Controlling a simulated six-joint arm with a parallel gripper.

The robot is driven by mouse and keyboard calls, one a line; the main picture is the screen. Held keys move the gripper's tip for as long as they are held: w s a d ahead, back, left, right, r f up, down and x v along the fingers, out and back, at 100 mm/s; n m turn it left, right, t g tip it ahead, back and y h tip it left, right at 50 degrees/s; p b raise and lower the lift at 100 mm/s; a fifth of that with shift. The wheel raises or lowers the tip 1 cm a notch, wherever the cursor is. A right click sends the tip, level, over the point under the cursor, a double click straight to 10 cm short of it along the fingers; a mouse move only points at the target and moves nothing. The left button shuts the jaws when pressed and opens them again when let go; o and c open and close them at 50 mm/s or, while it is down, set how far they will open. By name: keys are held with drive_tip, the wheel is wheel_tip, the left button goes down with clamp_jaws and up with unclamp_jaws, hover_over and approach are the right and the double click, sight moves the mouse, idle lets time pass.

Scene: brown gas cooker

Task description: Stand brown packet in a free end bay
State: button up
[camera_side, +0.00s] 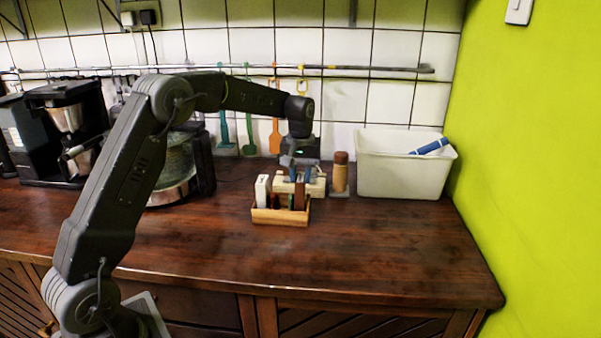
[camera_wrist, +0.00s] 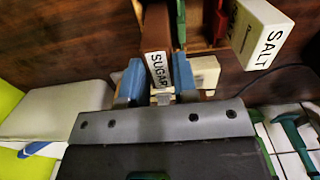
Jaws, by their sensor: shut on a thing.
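The brown packet (camera_wrist: 155,30), labelled SUGAR, is held between the two blue fingertips of my gripper (camera_wrist: 154,82) in the wrist view. In the side view the brown packet (camera_side: 299,194) is upright at the right end of the wooden rack (camera_side: 281,216), below my gripper (camera_side: 301,172). Its lower end is at the rack's front wall; I cannot tell whether it rests on the floor of the bay. A white SALT packet (camera_side: 262,189) stands at the rack's left end. A dark red packet (camera_side: 275,201) and a green packet (camera_side: 291,202) are between them.
A pale block (camera_side: 317,187) lies right behind the rack. A brown bottle (camera_side: 340,172) stands to its right, then a white tub (camera_side: 400,175) with a blue item (camera_side: 430,147). A coffee maker (camera_side: 65,130) stands far left. The counter in front is clear.

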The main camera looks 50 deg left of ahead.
drive_tip(key=shift+f, duration=0.45)
drive_tip(key=o, duration=1)
wheel_tip(320, 180, up, 14)
